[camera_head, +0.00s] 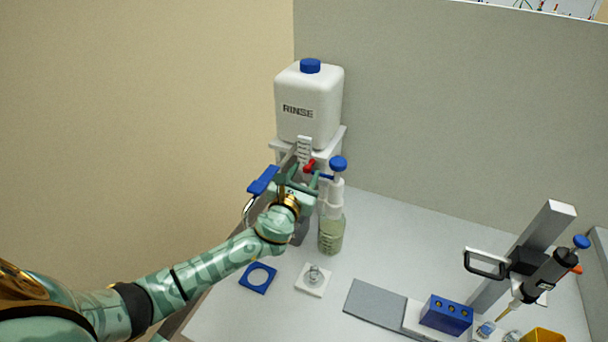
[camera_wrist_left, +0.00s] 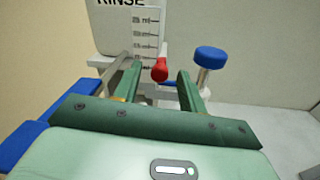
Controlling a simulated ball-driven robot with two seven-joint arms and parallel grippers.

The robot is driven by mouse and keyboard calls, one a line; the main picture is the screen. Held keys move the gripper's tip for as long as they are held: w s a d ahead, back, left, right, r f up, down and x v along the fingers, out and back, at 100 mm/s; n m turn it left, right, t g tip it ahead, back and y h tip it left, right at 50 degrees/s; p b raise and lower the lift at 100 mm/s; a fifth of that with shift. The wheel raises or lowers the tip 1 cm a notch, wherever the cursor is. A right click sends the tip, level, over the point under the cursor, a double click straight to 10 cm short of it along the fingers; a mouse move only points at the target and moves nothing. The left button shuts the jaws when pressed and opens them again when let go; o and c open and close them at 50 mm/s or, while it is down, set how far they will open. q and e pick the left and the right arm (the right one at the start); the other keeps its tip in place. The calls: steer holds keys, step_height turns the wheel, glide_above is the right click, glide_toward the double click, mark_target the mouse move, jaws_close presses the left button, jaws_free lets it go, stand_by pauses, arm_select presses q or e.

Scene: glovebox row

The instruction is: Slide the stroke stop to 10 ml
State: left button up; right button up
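The red stroke stop (camera_head: 309,166) sits at the lower end of a white upright scale (camera_head: 304,148). The stop (camera_wrist_left: 160,70) and scale (camera_wrist_left: 147,30) also show in the left wrist view; the numbers are too small to read surely. My left gripper (camera_head: 301,176) is open, close in front of the stop. In the left wrist view its two green fingers (camera_wrist_left: 159,84) stand on either side of the red stop, with gaps to both; I cannot tell how deep the stop lies between them. A blue-capped dispenser (camera_head: 338,165) on a bottle (camera_head: 331,235) stands just right. My right gripper is out of view.
The white RINSE canister (camera_head: 309,105) stands behind the scale, before a grey wall. A blue ring plate (camera_head: 258,278) and a white plate (camera_head: 313,279) lie in front. A pipette stand (camera_head: 540,238) and blue block (camera_head: 446,314) are at right.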

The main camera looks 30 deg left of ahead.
arm_select(q)
steer(key=s+d, duration=0.2)
steer(key=s, duration=1.4)
steer(key=shift+s, duration=0.1)
